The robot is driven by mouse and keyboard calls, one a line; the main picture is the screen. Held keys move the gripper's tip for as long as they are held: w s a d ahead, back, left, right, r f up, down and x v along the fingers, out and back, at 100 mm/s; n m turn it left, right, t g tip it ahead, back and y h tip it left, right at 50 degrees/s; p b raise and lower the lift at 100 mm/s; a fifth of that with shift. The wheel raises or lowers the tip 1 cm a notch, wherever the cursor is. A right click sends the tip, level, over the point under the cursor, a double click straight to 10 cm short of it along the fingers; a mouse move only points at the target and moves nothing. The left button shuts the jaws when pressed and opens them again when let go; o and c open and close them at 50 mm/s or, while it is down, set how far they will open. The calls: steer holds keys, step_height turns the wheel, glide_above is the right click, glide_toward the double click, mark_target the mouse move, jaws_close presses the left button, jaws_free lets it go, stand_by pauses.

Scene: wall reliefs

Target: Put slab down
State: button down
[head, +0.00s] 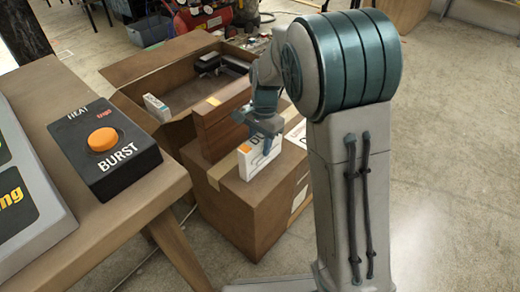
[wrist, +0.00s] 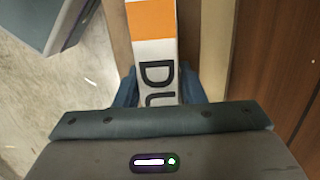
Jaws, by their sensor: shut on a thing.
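The slab is a thin white box with an orange end and dark letters starting "DU". In the head view the slab (head: 258,158) stands upright on edge at the top of a closed cardboard box (head: 245,205). I cannot tell whether its lower edge touches the box. My gripper (head: 266,128) is above it, shut on its upper part. In the wrist view the slab (wrist: 152,55) runs between the two blue fingers of my gripper (wrist: 158,88), and its lower end is hidden by the gripper body.
An open cardboard box (head: 150,72) behind holds a small white box (head: 157,107) and dark items. A wooden table (head: 120,215) at left carries a black box with an orange button (head: 103,140). Floor at right is clear.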

steer(key=shift+f, duration=0.6)
steer(key=shift+f, duration=0.1)
steer(key=c, duration=0.9)
jaws_free()
steer(key=shift+f, duration=0.1)
steer(key=r+p, duration=0.1)
steer(key=r, duration=0.2)
steer(key=r+p, duration=0.2)
steer(key=r, duration=0.2)
steer(key=w+d+r+p, duration=0.1)
steer(key=r, duration=0.3)
steer(key=shift+r+p, duration=0.15)
steer(key=shift+p, duration=0.15)
steer(key=shift+d+r, duration=0.1)
steer(key=shift+r, duration=0.4)
steer(key=s+d+n, duration=0.3)
steer(key=s, duration=0.4)
steer(key=s+d+n+t, duration=0.1)
steer(key=s+d+n, duration=0.2)
steer(key=s, duration=0.4)
steer(key=s+d+n+t+h, duration=0.1)
steer(key=s+d+n, duration=0.2)
steer(key=s, duration=0.5)
steer(key=shift+d+f, duration=0.1)
steer(key=shift+f, duration=0.3)
